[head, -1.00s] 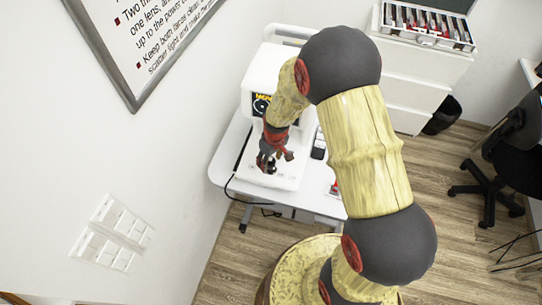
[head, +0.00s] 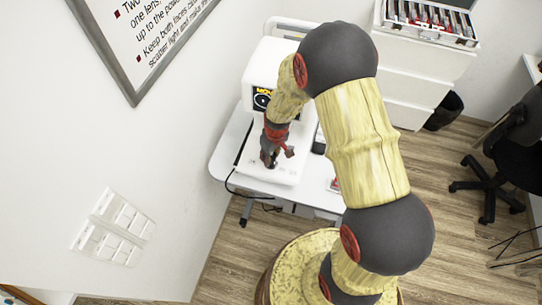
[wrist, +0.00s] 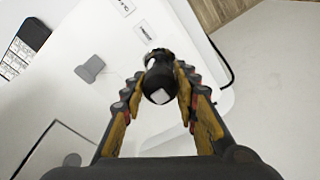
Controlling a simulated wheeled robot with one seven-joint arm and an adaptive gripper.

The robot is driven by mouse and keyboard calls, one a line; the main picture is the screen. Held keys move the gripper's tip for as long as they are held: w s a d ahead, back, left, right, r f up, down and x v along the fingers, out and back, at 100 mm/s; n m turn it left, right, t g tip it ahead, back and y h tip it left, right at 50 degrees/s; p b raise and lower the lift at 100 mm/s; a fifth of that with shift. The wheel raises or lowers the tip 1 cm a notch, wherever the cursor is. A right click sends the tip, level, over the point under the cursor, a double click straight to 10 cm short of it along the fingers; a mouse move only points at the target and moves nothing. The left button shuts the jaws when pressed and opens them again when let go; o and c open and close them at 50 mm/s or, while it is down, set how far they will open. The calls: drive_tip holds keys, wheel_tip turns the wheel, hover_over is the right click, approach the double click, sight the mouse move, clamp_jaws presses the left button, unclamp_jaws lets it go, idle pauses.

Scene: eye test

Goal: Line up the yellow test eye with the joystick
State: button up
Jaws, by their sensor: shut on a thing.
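The eye-test machine (head: 257,75) is a white device on a white table, with a dark screen (head: 262,102) showing yellow lettering and part of a round shape. My arm hides the right of the screen, and no yellow test eye can be clearly made out. The black joystick (wrist: 159,82) stands on the machine's white base (wrist: 130,55) in the wrist view. My gripper (wrist: 158,92) is shut on the joystick, with a finger on each side of it. In the head view my gripper (head: 270,160) is low over the base and largely hides the joystick.
The white table (head: 226,160) stands beside the wall, with a black cable (head: 229,180) at its left edge. A dark keypad-like object (wrist: 25,45) lies left in the wrist view. A drawer cabinet (head: 415,75) with a lens case (head: 428,22) and a black chair (head: 505,150) are right.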

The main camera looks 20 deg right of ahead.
drive_tip(key=c, duration=0.5)
drive_tip(key=shift+o, duration=0.2)
drive_tip(key=shift+w+a, duration=0.1)
drive_tip(key=shift+w, duration=0.1)
drive_tip(key=shift+w+a, duration=0.1)
drive_tip(key=shift+w, duration=0.25)
drive_tip(key=shift+w+a, duration=0.15)
drive_tip(key=shift+w, duration=0.2)
drive_tip(key=shift+w+a, duration=0.1)
drive_tip(key=shift+w, duration=0.2)
drive_tip(key=shift+w+a, duration=0.1)
drive_tip(key=shift+w, duration=0.1)
drive_tip(key=o, duration=1.2)
drive_tip(key=shift+s, duration=0.1)
